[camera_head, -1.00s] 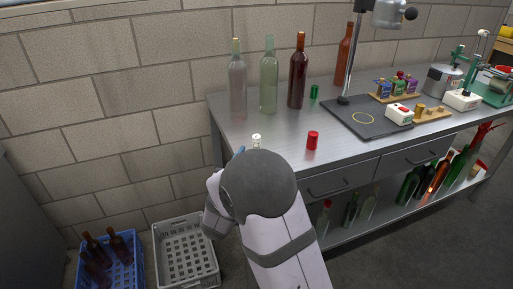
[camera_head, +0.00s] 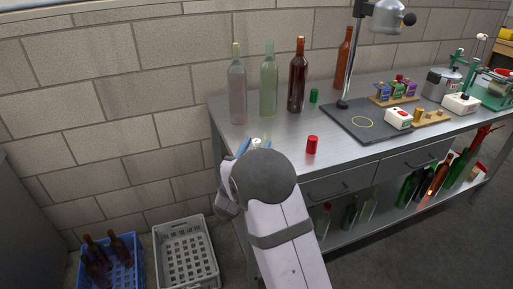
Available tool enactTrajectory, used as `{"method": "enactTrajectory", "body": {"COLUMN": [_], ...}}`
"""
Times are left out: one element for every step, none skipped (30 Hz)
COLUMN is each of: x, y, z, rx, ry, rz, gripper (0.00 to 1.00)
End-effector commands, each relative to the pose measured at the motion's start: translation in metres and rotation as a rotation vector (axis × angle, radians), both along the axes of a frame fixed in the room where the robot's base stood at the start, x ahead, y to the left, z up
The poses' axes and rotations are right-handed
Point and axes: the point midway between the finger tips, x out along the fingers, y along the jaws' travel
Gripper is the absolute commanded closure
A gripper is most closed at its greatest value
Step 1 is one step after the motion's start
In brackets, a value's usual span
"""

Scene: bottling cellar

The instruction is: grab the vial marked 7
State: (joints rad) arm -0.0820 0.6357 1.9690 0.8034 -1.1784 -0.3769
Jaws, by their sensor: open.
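A small white-topped object (camera_head: 256,142), possibly a vial, stands at the left front of the steel bench. No number can be read on it, and my arm hides its lower part. My gripper (camera_head: 254,146) is open, with blue fingertips showing to the left and right of the white top. I cannot tell whether they touch it. Several small items with coloured tops stand in a wooden rack (camera_head: 392,101) at the back right; no marks on them are legible.
A red cylinder (camera_head: 312,145) stands right of my gripper. Behind are a clear bottle (camera_head: 237,90), a pale green bottle (camera_head: 269,85), a dark bottle (camera_head: 297,80) and a green cylinder (camera_head: 314,96). A dark mat (camera_head: 350,118) with a lamp stand lies right.

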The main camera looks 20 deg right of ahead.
Motion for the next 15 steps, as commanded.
{"method": "enactTrajectory", "body": {"x": [0.0007,0.0008,0.0008,0.0007,0.0007,0.0006,0.0006,0.0006,0.0006,0.0005,0.0005,0.0005,0.0005,0.0005,0.0005], "y": [-0.0004,-0.0005,-0.0003,-0.0003,-0.0003,-0.0002,-0.0002,-0.0002,-0.0002,-0.0001,-0.0001,-0.0001,-0.0001,-0.0001,-0.0001], "z": [0.0000,0.0000,0.0000,0.0000,0.0000,0.0000,0.0000,0.0000,0.0000,0.0000,0.0001,0.0001,0.0001,0.0003,0.0003], "rx": [0.000,0.000,0.000,0.000,0.000,0.000,0.000,0.000,0.000,0.000,0.000,0.000,0.000,-0.001,-0.001], "ry": [0.000,0.000,0.000,0.000,0.000,0.000,0.000,0.000,0.000,0.000,0.000,0.000,0.000,-0.001,-0.001], "rz": [0.000,0.000,0.001,0.001,0.001,0.001,0.001,0.001,0.001,0.001,0.001,0.001,0.001,0.001,0.001], "gripper": [0.57,0.57,0.57,0.57,0.57,0.57,0.62,0.69,0.79,0.86,0.93,1.00,1.00,1.00,1.00]}}
